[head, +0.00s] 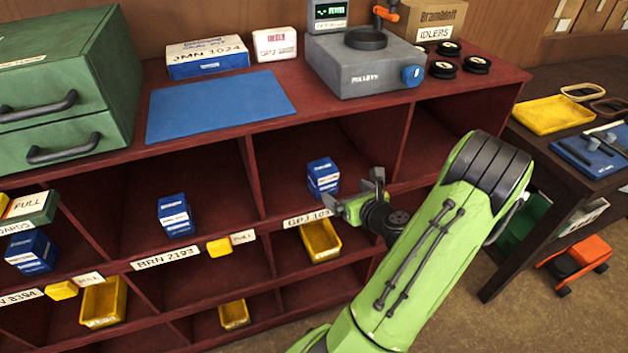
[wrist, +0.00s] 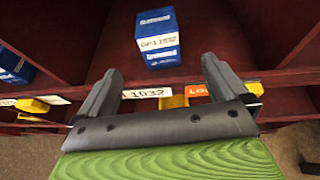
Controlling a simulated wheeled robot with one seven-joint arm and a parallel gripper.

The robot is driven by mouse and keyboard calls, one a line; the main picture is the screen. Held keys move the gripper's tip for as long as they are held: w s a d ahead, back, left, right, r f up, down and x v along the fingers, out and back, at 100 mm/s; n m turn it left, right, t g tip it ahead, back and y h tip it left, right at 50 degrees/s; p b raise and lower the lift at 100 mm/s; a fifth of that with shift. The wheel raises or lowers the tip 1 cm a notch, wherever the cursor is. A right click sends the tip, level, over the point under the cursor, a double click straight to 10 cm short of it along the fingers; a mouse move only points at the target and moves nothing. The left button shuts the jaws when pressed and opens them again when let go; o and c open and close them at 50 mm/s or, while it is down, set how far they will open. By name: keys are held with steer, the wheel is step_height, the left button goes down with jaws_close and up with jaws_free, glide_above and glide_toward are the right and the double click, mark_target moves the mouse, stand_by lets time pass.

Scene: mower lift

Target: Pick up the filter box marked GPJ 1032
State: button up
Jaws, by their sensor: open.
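In the wrist view the box (wrist: 160,42) shows a white band with GPJ 1 and smaller unclear print. I cannot tell if it is one box or two stacked. My gripper (head: 354,193) is open and empty, at the compartment's front, to the right of the box in the head view. In the wrist view the box lies ahead, between the lines of my fingers (wrist: 160,72), apart from them.
Other blue boxes stand in the compartment marked BRN 2193 (head: 165,257) and further left. Yellow bins (head: 320,240) sit in the lower row. The compartment's divider walls and the worktop (head: 300,118) above bound the box's space. A dark side table (head: 545,140) stands right.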

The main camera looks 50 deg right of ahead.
mark_target(323, 176)
steer(key=b+x, duration=0.2)
steer(key=x, duration=1.2)
steer(key=shift+w+f, duration=0.15)
steer(key=c, duration=1.1)
steer(key=shift+c, duration=0.7)
steer(key=shift+r, duration=0.2)
